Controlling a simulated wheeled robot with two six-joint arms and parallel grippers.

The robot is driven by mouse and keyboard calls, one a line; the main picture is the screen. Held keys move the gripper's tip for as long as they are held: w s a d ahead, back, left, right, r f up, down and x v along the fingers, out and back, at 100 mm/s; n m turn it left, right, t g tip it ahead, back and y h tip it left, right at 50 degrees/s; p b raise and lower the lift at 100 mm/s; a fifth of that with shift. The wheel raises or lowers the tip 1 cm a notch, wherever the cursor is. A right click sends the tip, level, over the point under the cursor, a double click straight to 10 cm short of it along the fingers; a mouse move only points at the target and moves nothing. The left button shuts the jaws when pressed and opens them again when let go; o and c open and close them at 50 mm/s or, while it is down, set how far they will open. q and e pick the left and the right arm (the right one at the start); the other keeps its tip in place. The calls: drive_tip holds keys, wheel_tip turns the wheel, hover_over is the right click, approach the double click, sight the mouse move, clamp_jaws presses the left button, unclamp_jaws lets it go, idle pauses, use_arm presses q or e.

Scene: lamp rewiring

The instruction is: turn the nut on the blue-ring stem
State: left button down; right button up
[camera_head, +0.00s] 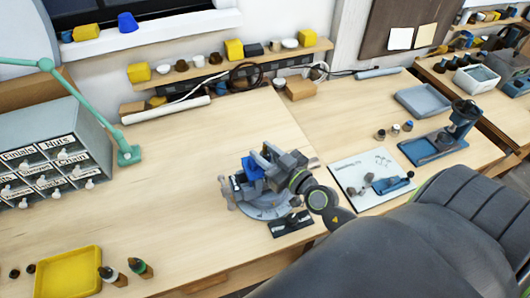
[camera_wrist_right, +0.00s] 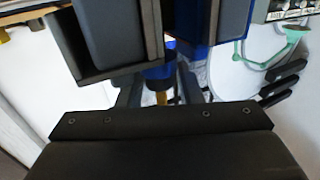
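My right gripper (camera_head: 262,164) is over a grey round fixture (camera_head: 262,208) on the middle of the bench, next to a blue block (camera_head: 252,170). In the right wrist view the gripper's two dark fingers (camera_wrist_right: 168,30) stand close together with a narrow gap. Just below the gap a blue ring-like part (camera_wrist_right: 158,74) sits around a thin brass stem (camera_wrist_right: 162,97). The fingers hide the top of this stem, so the nut does not show clearly, nor whether the fingers touch it. My left gripper is in neither view.
A yellow tray (camera_head: 68,272) and two small bottles stand at the front left. A drawer cabinet (camera_head: 50,150) and green lamp arm (camera_head: 90,105) are at the left. A white sheet (camera_head: 352,172) and blue vise-like tool (camera_head: 440,143) are at the right. The bench behind the fixture is clear.

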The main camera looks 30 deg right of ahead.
drive_tip(key=shift+o, duration=0.8)
drive_tip(key=shift+f, duration=0.1)
drive_tip(key=shift+s+d+f, duration=0.1)
drive_tip(key=shift+s+d, duration=0.05)
drive_tip(key=shift+s, duration=0.45)
drive_tip(key=s+d+b, duration=0.2)
drive_tip(key=s+b, duration=0.9)
drive_tip(key=s, duration=0.5)
drive_tip(key=shift+d, duration=0.2)
